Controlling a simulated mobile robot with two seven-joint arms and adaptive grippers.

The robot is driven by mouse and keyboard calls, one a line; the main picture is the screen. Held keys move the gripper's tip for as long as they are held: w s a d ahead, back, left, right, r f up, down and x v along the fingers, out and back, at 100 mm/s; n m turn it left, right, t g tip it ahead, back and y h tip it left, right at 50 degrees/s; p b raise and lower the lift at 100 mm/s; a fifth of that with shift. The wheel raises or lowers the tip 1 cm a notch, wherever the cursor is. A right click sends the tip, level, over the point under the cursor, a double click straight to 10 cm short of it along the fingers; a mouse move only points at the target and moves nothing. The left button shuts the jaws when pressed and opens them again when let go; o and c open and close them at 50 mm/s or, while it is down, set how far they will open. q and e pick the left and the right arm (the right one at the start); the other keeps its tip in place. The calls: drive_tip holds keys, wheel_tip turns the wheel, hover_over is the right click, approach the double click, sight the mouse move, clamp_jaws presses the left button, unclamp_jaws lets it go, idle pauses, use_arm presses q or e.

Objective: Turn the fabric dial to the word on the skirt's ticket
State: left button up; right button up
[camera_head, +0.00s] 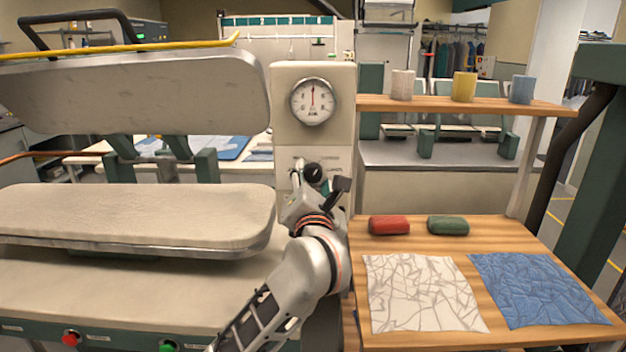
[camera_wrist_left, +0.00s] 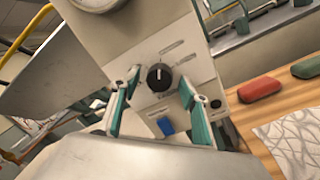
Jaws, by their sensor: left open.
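The black fabric dial (camera_head: 313,172) is on the pale control column (camera_head: 292,135), below a round gauge. It also shows in the left wrist view (camera_wrist_left: 159,77), with a white mark pointing roughly up the panel; the words around it are too small to read. My left gripper (camera_wrist_left: 160,84) is open, its two teal-edged fingers on either side of the dial with gaps showing. In the head view my left gripper (camera_head: 322,182) partly covers the lower panel. A white creased cloth (camera_head: 420,292) and a blue creased cloth (camera_head: 540,290) lie on the wooden table; I see no ticket.
The garment press (camera_head: 135,215) stands open at left, its upper plate (camera_head: 140,95) raised. Red (camera_head: 389,225) and green (camera_head: 448,225) rounded objects lie on the wooden table (camera_head: 355,235). White, yellow and blue cups stand on the shelf (camera_head: 430,104). A blue part (camera_wrist_left: 165,126) sits below the dial.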

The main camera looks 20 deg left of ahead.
use_arm(q)
drive_tip(key=v, duration=1.2)
drive_tip(key=s+a+f+m+t+y, duration=0.2)
drive_tip(key=s+a+m+t+y, duration=0.25)
drive_tip(key=m, duration=0.25)
drive_tip(key=s+d+f+m+g+h, duration=0.15)
drive_tip(key=d+f+m+h, duration=0.25)
drive_tip(key=f+m+h, duration=0.55)
drive_tip(key=s+d+f+m+g+h, duration=0.1)
drive_tip(key=s+d+f+m+h, duration=0.15)
drive_tip(key=f+m+h, duration=0.7)
drive_tip(key=s+a+f+m+g+y, duration=0.2)
drive_tip(key=s+f+m+g, duration=0.1)
drive_tip(key=f, duration=0.7)
drive_tip(key=s+a+f+m+g+y, duration=0.2)
drive_tip(key=s+f, duration=0.4)
drive_tip(key=f, duration=0.3)
drive_tip(key=s+a+f+m+g+y+p, duration=0.1)
drive_tip(key=s+f+m+g, duration=0.3)
drive_tip(key=f, duration=0.6)
drive_tip(key=shift+s+a+f+m+y, duration=0.15)
drive_tip(key=shift+a+f+m+y, duration=0.2)
drive_tip(key=shift+a+y, duration=0.3)
